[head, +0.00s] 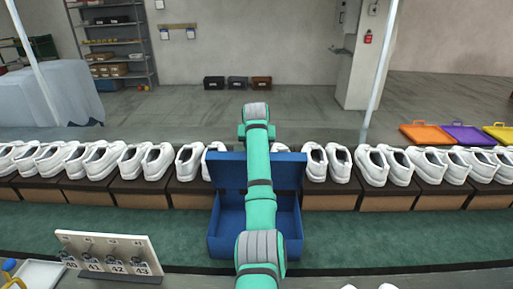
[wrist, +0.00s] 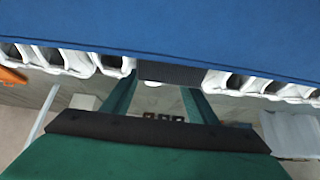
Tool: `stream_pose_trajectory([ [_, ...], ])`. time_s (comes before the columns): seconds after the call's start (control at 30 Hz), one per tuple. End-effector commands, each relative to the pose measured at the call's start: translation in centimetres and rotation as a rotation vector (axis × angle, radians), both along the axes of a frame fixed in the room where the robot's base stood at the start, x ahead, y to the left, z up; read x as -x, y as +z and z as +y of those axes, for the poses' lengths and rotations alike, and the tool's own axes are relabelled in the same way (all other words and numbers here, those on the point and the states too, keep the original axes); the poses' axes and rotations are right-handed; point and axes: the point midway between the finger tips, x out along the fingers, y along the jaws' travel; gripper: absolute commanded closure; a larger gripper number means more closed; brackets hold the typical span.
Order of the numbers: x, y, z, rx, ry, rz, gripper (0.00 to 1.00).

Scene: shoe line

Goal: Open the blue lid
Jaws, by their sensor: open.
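The blue lid (head: 228,171) stands raised at the back of the blue box (head: 222,246), with the box's inside showing below it. My arm crosses in front and hides the middle of both. In the wrist view the lid's blue surface (wrist: 160,28) fills the top of the picture, close to the fingertips. My gripper (wrist: 163,90) is open, its two green fingers apart with nothing seen held between them. Whether the fingers touch the lid cannot be told. The gripper is hidden in the head view.
A row of white shoes (head: 374,166) on brown boxes runs along both sides of the blue box. A size-card stand (head: 110,250) is at the front left. Green mat (head: 380,235) lies clear to the right. Coloured trays (head: 463,134) are at the far right.

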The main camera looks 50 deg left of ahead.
Motion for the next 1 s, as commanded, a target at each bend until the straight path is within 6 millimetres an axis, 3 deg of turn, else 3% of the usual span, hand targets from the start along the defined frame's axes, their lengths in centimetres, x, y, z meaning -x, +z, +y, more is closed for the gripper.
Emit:
stream_pose_trajectory([
  [0.6, 4.1, 7.4, -3.7, 0.001, 0.001, 0.001, 0.47],
  [1.0, 4.7, 8.5, -4.3, 0.002, 0.001, 0.002, 0.47],
])
